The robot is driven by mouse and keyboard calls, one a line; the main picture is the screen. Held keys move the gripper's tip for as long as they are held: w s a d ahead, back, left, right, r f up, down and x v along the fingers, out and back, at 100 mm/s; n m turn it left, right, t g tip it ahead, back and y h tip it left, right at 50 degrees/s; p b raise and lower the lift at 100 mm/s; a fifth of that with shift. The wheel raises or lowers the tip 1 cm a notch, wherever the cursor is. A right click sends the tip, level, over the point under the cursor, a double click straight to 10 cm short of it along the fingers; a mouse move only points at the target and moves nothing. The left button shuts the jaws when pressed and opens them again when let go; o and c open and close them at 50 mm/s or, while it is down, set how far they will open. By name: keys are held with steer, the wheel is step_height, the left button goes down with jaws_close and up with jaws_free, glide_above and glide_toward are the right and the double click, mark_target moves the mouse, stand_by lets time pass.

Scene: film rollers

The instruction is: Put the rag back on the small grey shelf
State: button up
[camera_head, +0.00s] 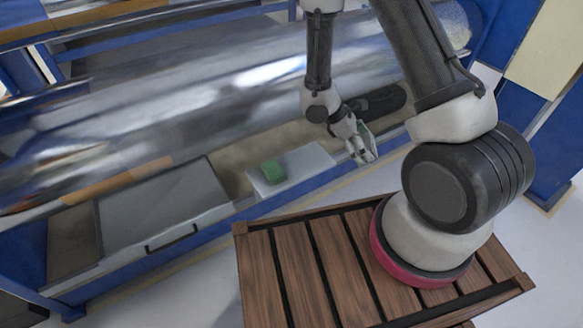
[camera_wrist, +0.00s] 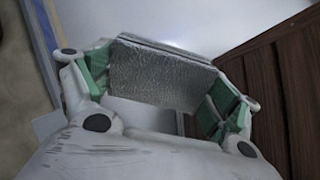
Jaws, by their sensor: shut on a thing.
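My gripper (camera_head: 361,148) is at the end of the arm, to the right of the small grey shelf (camera_head: 307,160) and apart from it in the head view. In the wrist view, my gripper (camera_wrist: 161,90) has its green-padded fingers on either side of a grey, textured, folded rag (camera_wrist: 165,75), shut on it. The rag is hard to tell apart from the gripper in the head view. The small grey shelf is a light grey flat-topped block on the machine's ledge. A green block (camera_head: 273,171) sits on its left part; its right part looks bare.
A large shiny film roller (camera_head: 200,85) spans the machine behind the shelf. A bigger grey box with a dark handle (camera_head: 165,205) stands left on the ledge. A dark object (camera_head: 385,100) lies behind my gripper. Wooden slats (camera_head: 300,265) and pale floor are in front.

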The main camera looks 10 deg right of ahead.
steer(key=s+a+f+m+g+y, duration=0.1)
steer(key=s+a+f+m+y, duration=0.2)
steer(key=a+f+m, duration=0.15)
steer(key=w+a+f+m+t+y, duration=0.3)
steer(key=w+a+f+m, duration=0.3)
steer(key=a, duration=0.4)
steer(key=shift+a+y, duration=0.2)
steer(key=shift+y, duration=0.5)
steer(key=shift+w, duration=0.1)
